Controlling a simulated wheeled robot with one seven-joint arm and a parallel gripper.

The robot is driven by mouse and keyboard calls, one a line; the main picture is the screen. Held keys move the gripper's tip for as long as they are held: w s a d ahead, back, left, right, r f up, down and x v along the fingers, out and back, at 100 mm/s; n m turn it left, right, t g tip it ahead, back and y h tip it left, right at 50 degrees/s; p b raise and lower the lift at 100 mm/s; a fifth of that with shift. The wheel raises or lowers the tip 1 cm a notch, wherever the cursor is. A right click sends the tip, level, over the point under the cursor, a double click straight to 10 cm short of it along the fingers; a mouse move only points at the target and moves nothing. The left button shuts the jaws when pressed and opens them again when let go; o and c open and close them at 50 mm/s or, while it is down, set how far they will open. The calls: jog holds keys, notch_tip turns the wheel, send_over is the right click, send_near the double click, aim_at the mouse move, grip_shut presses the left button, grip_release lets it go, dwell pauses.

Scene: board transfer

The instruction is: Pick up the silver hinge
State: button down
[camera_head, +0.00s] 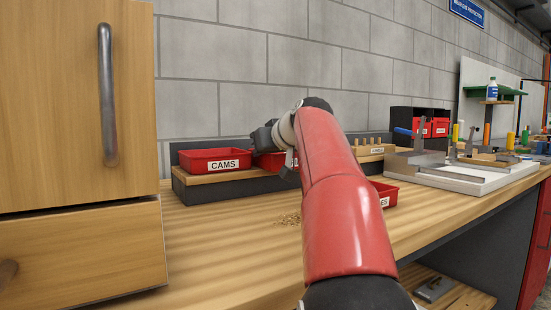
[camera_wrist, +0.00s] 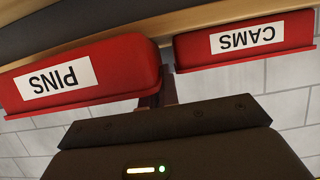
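I cannot make out a silver hinge for certain. A small grey metal piece (camera_head: 435,288) lies on a wooden surface below the bench top at the lower right of the head view; it is too small to identify. My gripper (camera_head: 272,138) is above the back of the bench by the red bins, partly hidden behind my red arm. In the wrist view, the dark gripper body fills the bottom, and its fingers (camera_wrist: 158,92) show only as narrow dark shapes between two bins. Their opening is unclear, and I see nothing held.
The red CAMS bin (camera_head: 215,160) stands on a raised shelf; the red PINS bin (camera_wrist: 80,72) is beside it in the upside-down wrist view. A wooden cabinet (camera_head: 75,100) stands left. A white board (camera_head: 470,180) with metal parts lies right.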

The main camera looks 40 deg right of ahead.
notch_tip(320, 180, up, 10)
jog(key=p, duration=0.5)
jog(key=shift+f, duration=0.25)
jog(key=shift+r, duration=0.25)
